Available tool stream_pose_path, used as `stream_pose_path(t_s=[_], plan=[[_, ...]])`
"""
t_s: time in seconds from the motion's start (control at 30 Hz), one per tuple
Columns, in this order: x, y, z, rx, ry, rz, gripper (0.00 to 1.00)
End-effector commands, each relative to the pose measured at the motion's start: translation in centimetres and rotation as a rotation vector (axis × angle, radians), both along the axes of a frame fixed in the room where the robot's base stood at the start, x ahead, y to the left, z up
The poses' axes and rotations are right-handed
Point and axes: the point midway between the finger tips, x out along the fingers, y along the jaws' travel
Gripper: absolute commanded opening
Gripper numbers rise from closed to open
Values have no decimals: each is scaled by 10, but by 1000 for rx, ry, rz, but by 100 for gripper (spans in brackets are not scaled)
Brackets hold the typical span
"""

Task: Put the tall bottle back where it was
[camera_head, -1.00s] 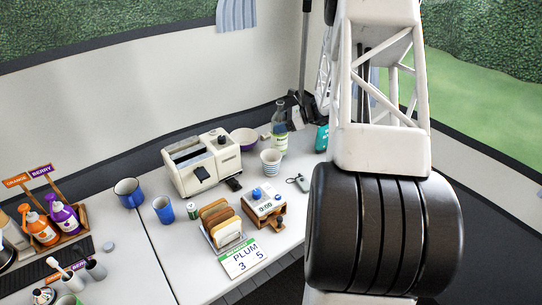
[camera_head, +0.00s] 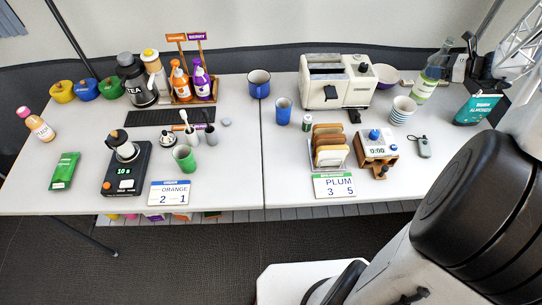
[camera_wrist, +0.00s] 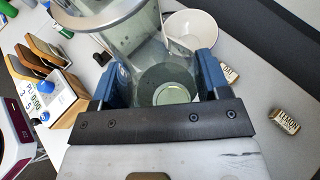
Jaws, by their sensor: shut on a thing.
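In the wrist view my gripper (camera_wrist: 165,100) has its blue fingers closed on both sides of a clear, greenish glass vessel (camera_wrist: 145,35) with a round base. I cannot tell from its shape whether it is the tall bottle. A tall clear bottle (camera_head: 431,75) with a green-yellow label stands at the back right of the table, behind the striped cup (camera_head: 402,111) and to the right of the purple bowl (camera_head: 385,77).
A toaster (camera_head: 338,82), toast rack (camera_head: 327,150), timer (camera_head: 378,148) and teal pack (camera_head: 477,108) stand around the right half.

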Motion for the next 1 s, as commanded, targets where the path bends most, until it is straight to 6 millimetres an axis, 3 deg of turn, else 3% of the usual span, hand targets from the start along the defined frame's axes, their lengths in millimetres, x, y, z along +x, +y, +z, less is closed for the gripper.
stream_pose_path(t_s=[0.1, 0.4, 0.67, 1.0], plan=[[0, 0, 31, -5, -4, 0, 24], [0, 0, 88, -3, -4, 0, 24], [0, 0, 118, -2, -2, 1, 24], [-7, 47, 123, -2, -1, 48, 24]])
